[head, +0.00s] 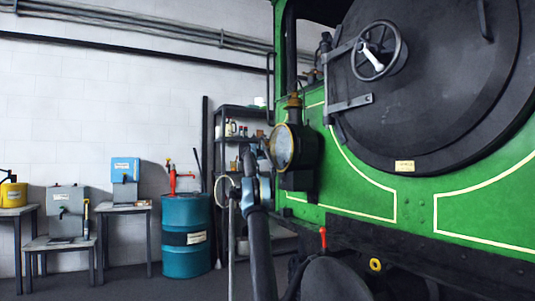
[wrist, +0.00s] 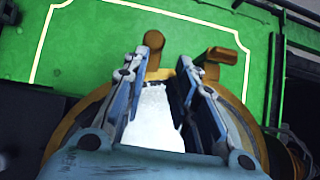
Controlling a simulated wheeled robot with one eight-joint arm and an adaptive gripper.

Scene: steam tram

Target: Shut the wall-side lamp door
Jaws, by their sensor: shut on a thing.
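The lamp (head: 301,150) is a dark round housing on the green tram front, with a brass-rimmed glass door (head: 282,147) facing left. My gripper (head: 247,160) is close to the left of the lamp door in the head view. In the wrist view my gripper (wrist: 160,75) has its two blue-grey fingers apart, with a bright white panel (wrist: 153,115) between them and the brass rim (wrist: 75,125) around them. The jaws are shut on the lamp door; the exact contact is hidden. I cannot tell how far the door stands open.
The smokebox door with its handwheel (head: 380,52) is at the upper right. A red-topped lever (head: 323,238) stands below the lamp. A shelf rack (head: 240,118), a teal drum (head: 187,236) and small tables with boxes stand along the wall. Floor shows at the left.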

